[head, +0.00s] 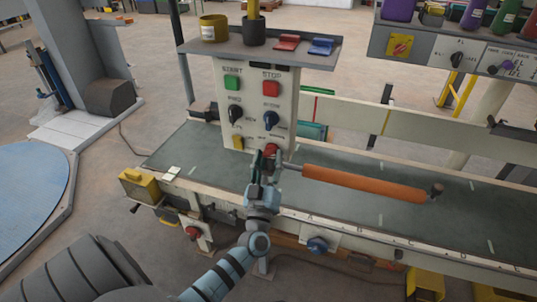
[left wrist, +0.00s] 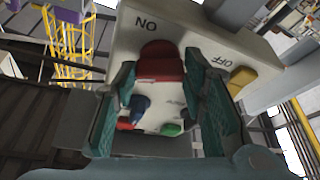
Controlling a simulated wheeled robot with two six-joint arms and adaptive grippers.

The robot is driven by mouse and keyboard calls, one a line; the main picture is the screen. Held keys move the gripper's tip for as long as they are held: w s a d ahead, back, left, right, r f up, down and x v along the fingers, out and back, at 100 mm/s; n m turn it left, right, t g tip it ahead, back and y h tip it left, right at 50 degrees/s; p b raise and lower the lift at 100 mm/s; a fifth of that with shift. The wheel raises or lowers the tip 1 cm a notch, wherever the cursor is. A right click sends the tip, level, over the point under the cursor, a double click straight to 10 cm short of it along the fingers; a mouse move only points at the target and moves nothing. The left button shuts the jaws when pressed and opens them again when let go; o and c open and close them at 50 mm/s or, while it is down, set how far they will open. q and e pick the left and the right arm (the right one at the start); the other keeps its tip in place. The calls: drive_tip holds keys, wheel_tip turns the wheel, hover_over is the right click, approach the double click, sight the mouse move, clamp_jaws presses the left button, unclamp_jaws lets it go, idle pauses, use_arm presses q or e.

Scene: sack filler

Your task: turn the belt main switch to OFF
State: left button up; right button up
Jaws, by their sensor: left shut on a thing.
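The control box (head: 252,100) stands at the back of the conveyor. A red rotary switch (head: 271,149) sits at its lower right. My left gripper (head: 265,160) reaches up to it and is shut on it. In the left wrist view the red switch (left wrist: 160,62) lies between the two green fingers (left wrist: 163,95). Upside-down ON and OFF labels show beside it there, ON to the left and OFF to the right. The fingers hide part of the switch, and I cannot tell which label it points to. My right gripper is not in view.
The box also carries a green START button (head: 232,82), a red STOP button (head: 271,88), black (head: 235,115) and blue (head: 271,120) knobs and a yellow button (head: 238,143). An orange roller (head: 365,184) lies right of my gripper. Other knobs sit on the conveyor's front rail (head: 317,245).

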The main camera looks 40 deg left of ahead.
use_arm(q)
drive_tip(key=n+g+p, duration=0.1)
drive_tip(key=n, duration=0.1)
drive_tip(key=n+y+p, duration=0.1)
drive_tip(key=n, duration=0.1)
drive_tip(key=n+g+y+p, duration=0.1)
drive_tip(key=n+p, duration=0.1)
drive_tip(key=shift+d+r+g, duration=0.2)
drive_tip(key=shift+r+g, duration=0.1)
drive_tip(key=n+g+p, duration=0.1)
drive_tip(key=n, duration=0.1)
drive_tip(key=n+p, duration=0.2)
drive_tip(key=shift+r+n+g, duration=0.15)
drive_tip(key=shift+n+g, duration=0.15)
drive_tip(key=shift+g, duration=0.1)
drive_tip(key=n+g+p, duration=0.1)
drive_tip(key=n+p, duration=0.2)
drive_tip(key=shift+d, duration=0.1)
drive_tip(key=shift+n+g+p, duration=0.4)
drive_tip(key=shift+n+p, duration=0.4)
drive_tip(key=shift+n, duration=0.3)
drive_tip(key=o, duration=1.2)
drive_tip(key=shift+w, duration=0.1)
drive_tip(key=shift+c, duration=0.2)
